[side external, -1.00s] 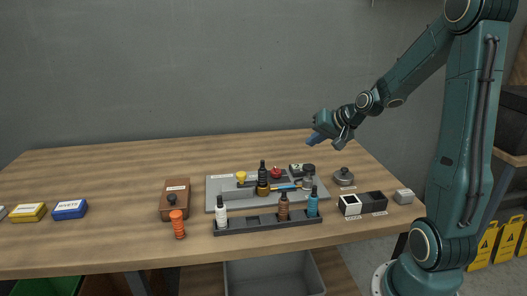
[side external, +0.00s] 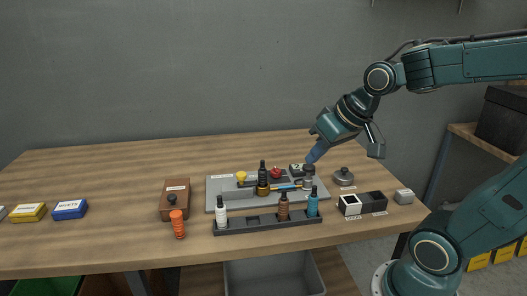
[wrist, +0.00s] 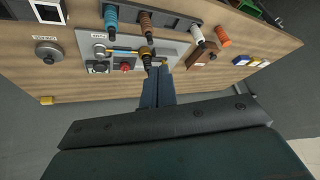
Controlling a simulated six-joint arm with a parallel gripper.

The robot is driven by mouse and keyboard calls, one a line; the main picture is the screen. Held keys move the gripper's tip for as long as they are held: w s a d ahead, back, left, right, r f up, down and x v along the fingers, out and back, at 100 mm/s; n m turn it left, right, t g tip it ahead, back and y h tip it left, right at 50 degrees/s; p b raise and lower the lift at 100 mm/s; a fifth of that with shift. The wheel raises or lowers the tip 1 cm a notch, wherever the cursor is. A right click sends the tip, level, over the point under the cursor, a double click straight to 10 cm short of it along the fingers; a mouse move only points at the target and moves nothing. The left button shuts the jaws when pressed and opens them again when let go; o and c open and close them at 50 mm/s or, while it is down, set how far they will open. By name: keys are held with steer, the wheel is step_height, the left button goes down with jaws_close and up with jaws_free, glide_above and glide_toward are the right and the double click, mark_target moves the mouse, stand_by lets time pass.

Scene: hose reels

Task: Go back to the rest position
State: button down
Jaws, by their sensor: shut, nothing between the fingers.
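My gripper (side external: 313,156) is in the side view above the back right part of the grey tray (side external: 219,187), pointing down and to the left. Its blue fingers are together with nothing between them. In the wrist view my gripper (wrist: 158,72) shows its closed fingers in front of the tray's edge, with the tabletop behind. I cannot tell the exact height of the fingertips above the tray.
The tray holds a dark bottle (side external: 262,178), a red knob (side external: 276,173) and a yellow piece (side external: 241,176). A rack (side external: 268,224) with bottles stands in front. A brown box (side external: 174,199) and an orange coil (side external: 178,224) are left. A metal lidded pot (side external: 344,177) is right. The back left tabletop is clear.

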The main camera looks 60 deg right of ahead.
steer(key=s+a+n, duration=0.2)
steer(key=s+a, duration=0.2)
steer(key=s, duration=0.4)
steer(key=shift+s+r+n+g, duration=0.2)
steer(key=shift+r+n+g, duration=0.2)
steer(key=shift+r, duration=0.05)
stand_by(0.4)
